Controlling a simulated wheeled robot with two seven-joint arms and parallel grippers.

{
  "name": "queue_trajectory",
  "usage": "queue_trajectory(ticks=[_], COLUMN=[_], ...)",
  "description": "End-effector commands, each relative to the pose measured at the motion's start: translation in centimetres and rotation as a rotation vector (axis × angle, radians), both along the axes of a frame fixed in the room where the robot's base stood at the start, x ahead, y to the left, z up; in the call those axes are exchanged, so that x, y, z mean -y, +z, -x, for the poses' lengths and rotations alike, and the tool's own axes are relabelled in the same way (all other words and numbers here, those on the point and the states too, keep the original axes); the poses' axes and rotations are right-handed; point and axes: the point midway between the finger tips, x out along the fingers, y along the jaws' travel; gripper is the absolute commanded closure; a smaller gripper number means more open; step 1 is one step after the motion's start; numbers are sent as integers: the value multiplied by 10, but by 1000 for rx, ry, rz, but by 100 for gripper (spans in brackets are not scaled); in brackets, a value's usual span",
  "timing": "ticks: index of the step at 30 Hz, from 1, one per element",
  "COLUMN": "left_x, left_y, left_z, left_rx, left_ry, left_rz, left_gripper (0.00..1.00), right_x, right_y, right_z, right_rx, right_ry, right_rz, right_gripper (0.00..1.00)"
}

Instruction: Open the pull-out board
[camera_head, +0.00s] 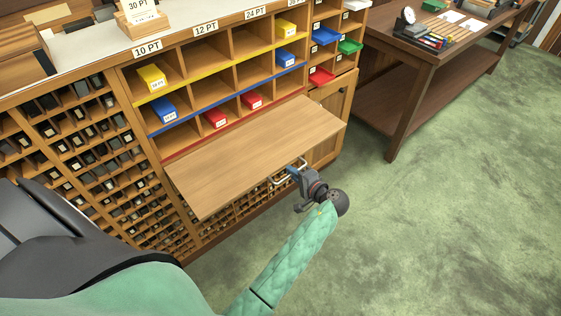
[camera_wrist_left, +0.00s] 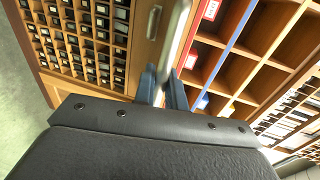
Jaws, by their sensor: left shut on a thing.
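The pull-out board (camera_head: 255,150) is a flat wooden panel that sticks out from the cabinet front, below the rows of cubbies. A pale metal handle (camera_head: 279,181) is at its front edge, toward the right. My left gripper (camera_head: 293,171) is shut on this handle. In the left wrist view the blue-grey fingers (camera_wrist_left: 163,88) close around the handle bar (camera_wrist_left: 176,35), and part of the wooden board (camera_wrist_left: 147,28) shows beside it. My right gripper is not in view.
Cubbies above the board hold small bins, including a yellow one (camera_head: 151,77), a blue one (camera_head: 163,109) and a red one (camera_head: 215,117). Type compartments (camera_head: 75,135) fill the cabinet's left side. A brown table (camera_head: 425,75) stands at the right. The green floor in front is clear.

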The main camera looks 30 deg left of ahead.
Motion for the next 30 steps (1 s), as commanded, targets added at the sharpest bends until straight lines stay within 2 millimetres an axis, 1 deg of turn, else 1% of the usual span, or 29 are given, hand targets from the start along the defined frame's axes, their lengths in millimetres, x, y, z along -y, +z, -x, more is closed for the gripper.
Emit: queue_trajectory(ticks=[1, 3, 6, 10, 19, 20, 22, 23, 30], left_x=[7, 15, 22, 26, 26, 26, 26, 26, 26], left_y=[-1, -1, -1, -1, -1, -1, -1, -1, 0], left_z=[3, 6, 9, 11, 11, 11, 11, 11, 11], left_rx=[0, -1, -1, -1, -1, -1, -1, -1, 0], left_ry=[0, 0, 0, 0, 0, 0, 0, 0, 0], left_rz=[1, 2, 0, 0, 0, 0, 0, 0, -1], left_gripper=[100, 100, 100, 100, 100, 86, 72, 70, 70], right_x=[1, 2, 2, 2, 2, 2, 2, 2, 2], right_y=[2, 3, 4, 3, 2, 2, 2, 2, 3], right_z=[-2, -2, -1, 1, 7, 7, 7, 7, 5], right_rx=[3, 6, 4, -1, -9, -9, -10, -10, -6], right_ry=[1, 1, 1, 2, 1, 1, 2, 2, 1], right_rz=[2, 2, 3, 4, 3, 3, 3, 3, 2], right_gripper=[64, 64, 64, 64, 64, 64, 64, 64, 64])
